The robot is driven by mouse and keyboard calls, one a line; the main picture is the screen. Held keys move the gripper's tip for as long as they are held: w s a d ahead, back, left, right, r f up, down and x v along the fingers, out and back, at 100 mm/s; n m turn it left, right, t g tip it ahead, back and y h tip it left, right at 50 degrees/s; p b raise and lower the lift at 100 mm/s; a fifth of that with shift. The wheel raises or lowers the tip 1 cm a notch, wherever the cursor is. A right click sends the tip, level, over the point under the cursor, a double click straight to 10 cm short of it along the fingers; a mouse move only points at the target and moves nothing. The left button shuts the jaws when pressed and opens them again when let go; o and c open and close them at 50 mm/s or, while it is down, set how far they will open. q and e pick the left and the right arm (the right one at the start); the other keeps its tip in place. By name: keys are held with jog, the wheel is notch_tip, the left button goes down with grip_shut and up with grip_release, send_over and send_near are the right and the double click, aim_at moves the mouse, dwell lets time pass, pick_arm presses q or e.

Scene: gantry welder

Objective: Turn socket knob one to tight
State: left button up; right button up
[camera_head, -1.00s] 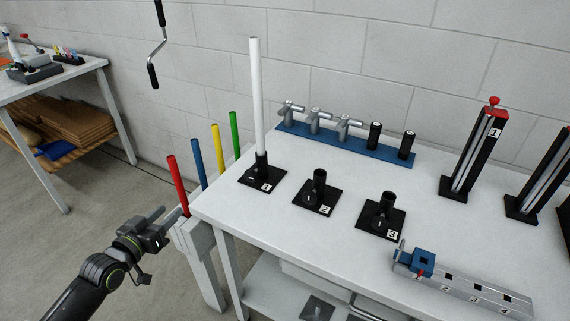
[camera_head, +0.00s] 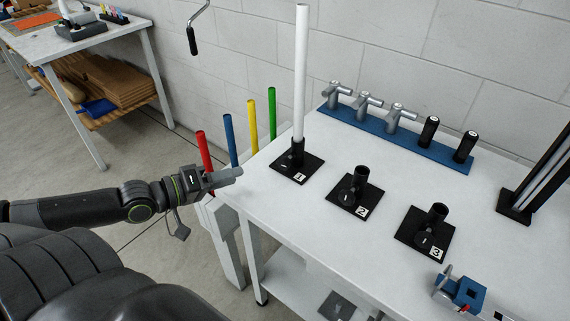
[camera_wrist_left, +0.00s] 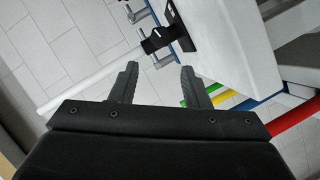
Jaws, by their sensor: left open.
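Socket one (camera_head: 298,165) is a black base with the number 1 near the table's back left edge. A white rod (camera_head: 301,75) stands upright in it. Its dark knob (camera_head: 288,163) is on the side of the socket facing my left arm. In the left wrist view the knob (camera_wrist_left: 155,42) shows beyond the fingers, with the white rod (camera_wrist_left: 90,85) crossing the left side. My left gripper (camera_head: 228,176) is open and empty, left of socket one and apart from it. It also shows in the left wrist view (camera_wrist_left: 160,85). My right gripper is not in view.
Socket two (camera_head: 354,190) and socket three (camera_head: 425,232) stand empty to the right. Red (camera_head: 203,150), blue (camera_head: 230,138), yellow and green rods stand beside the table's left edge, close to my left gripper. A blue rack (camera_head: 385,130) holds handles at the back.

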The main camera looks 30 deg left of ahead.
pick_arm(q)
jog(key=b, duration=0.3)
send_near(280, 163)
jog(key=x, duration=0.5)
jog(key=shift+s, duration=0.1)
jog(key=x, duration=0.5)
jog(key=shift+b, duration=0.35)
jog(key=shift+w+d+f, duration=0.15)
jog(key=shift+w+d, duration=0.1)
jog(key=shift+w, duration=0.2)
jog(key=c, duration=0.7)
